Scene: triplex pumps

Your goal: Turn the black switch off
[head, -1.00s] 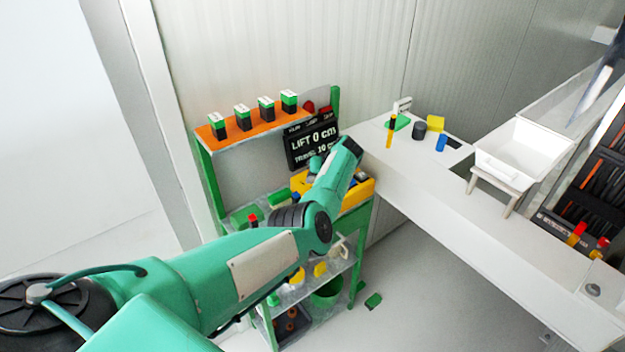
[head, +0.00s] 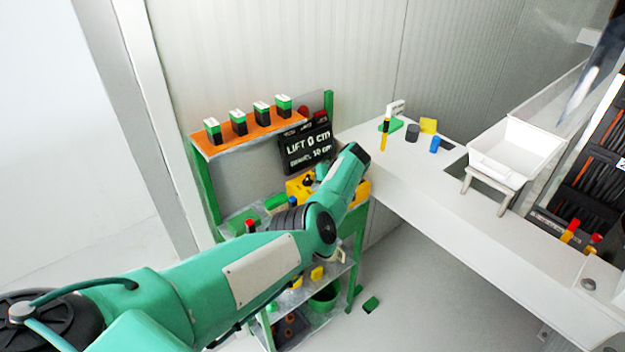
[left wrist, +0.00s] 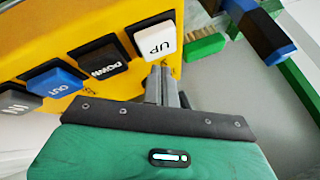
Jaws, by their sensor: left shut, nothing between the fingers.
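A yellow control box (head: 297,190) sits on the green-framed shelf, partly hidden by my left arm. A small black part (head: 308,180) shows on its top; I cannot tell whether it is the black switch. In the left wrist view the yellow box (left wrist: 125,18) carries a white UP button (left wrist: 157,43), a black DOWN button (left wrist: 99,57), a blue OUT button (left wrist: 53,80) and a dark button at the left edge. My left gripper (left wrist: 163,70) is shut and empty, its tips close to the UP button; contact is unclear. My right gripper is out of view.
A black display (head: 305,149) reading "LIFT 0 cm" stands behind the arm. Several green-and-black blocks stand on the orange top shelf (head: 206,150). A white bench (head: 455,205) at the right holds a white tray (head: 515,150) and small coloured parts.

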